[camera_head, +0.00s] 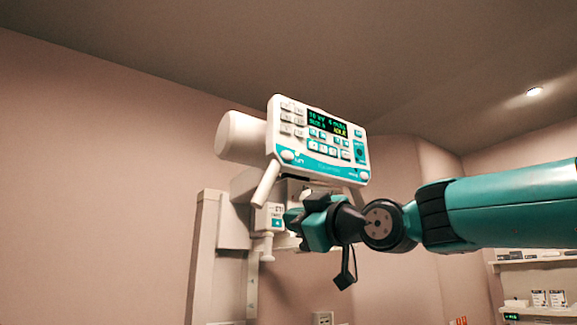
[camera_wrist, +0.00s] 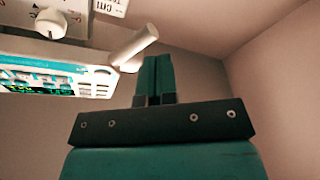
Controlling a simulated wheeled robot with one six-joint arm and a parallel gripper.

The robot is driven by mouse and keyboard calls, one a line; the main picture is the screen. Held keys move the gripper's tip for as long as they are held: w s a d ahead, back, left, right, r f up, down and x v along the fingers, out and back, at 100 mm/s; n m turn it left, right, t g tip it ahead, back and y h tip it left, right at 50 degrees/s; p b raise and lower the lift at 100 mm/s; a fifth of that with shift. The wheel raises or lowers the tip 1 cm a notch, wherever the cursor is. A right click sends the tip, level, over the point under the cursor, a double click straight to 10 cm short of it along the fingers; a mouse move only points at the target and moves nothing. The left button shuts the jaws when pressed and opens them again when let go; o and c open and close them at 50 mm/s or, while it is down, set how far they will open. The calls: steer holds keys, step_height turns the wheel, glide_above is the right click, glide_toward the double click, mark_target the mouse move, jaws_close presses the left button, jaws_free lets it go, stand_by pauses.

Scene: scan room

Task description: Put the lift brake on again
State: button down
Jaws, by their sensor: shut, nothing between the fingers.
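The tube head's white control panel (camera_head: 318,140) hangs on a wall column in the head view, with a lit display. Below it is a small white box (camera_head: 268,217) with a label and a teal mark, too small to read. A white knob (camera_head: 267,247) hangs under that box. In the wrist view a white knob (camera_wrist: 50,23) and part of a labelled box (camera_wrist: 112,5) show at upper left. Which part is the lift brake, and its setting, I cannot tell. My gripper (camera_head: 291,218) is below the panel, right of the box. Its fingers (camera_wrist: 155,72) are together and empty.
One handle (camera_wrist: 134,48) shows beside my fingers in the wrist view. The wall column (camera_head: 205,255) stands left. Shelves (camera_head: 535,265) are at far right.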

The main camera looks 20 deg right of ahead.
mark_target(288, 155)
steer(key=s+d+r+n+t+y, duration=0.1)
steer(key=d+r+n+t, duration=0.1)
steer(key=r, duration=0.6)
steer(key=s+d+r+n+t+y, duration=0.2)
steer(key=d+r+t, duration=0.1)
steer(key=r, duration=0.5)
steer(key=shift+r+n+t, duration=0.35)
steer(key=shift+n+t, duration=0.05)
steer(key=shift+t, duration=0.1)
steer(key=shift+w, duration=0.1)
steer(key=shift+w+a+p, duration=0.45)
steer(key=shift+w+p, duration=0.45)
steer(key=shift+w, duration=0.5)
steer(key=shift+w+a+p, duration=0.5)
steer(key=shift+w+p, duration=0.35)
steer(key=shift+w, duration=0.5)
steer(key=shift+w+a+p, duration=0.45)
steer(key=shift+w+p, duration=0.45)
steer(key=shift+w, duration=0.5)
steer(key=shift+w+a, duration=0.15)
steer(key=shift+w, duration=0.25)
